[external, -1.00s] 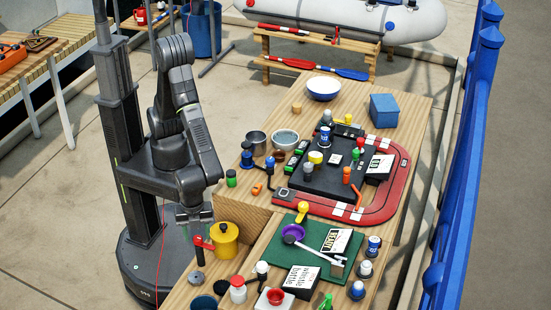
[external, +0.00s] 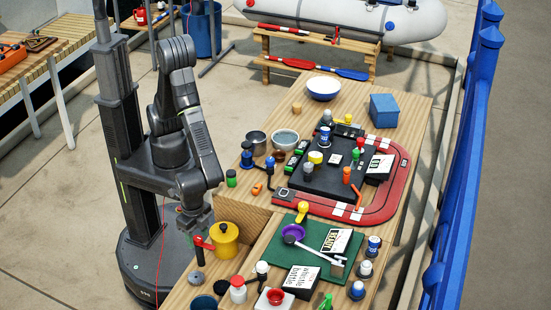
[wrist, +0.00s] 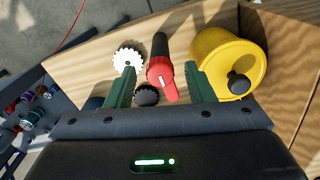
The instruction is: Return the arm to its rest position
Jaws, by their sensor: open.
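My gripper (external: 194,222) is at the near left edge of the wooden table, in front of my column, pointing down. In the wrist view my gripper (wrist: 165,88) shows its two green fingers apart. A red-and-black handled tool (wrist: 160,65) appears between and beyond the fingers; I cannot tell how far below them it is. It also shows in the external view as a red handle (external: 204,244) beside the yellow pot. The jaws hold nothing that I can see. My arm is folded close to the column.
A yellow pot (external: 224,238) stands just right of my gripper. A white-rimmed toothed disc (wrist: 128,59) and a dark knob (wrist: 146,95) lie near the fingers. A green mat (external: 270,250) and a red track (external: 382,205) with many small items cover the table further right. Open floor lies left.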

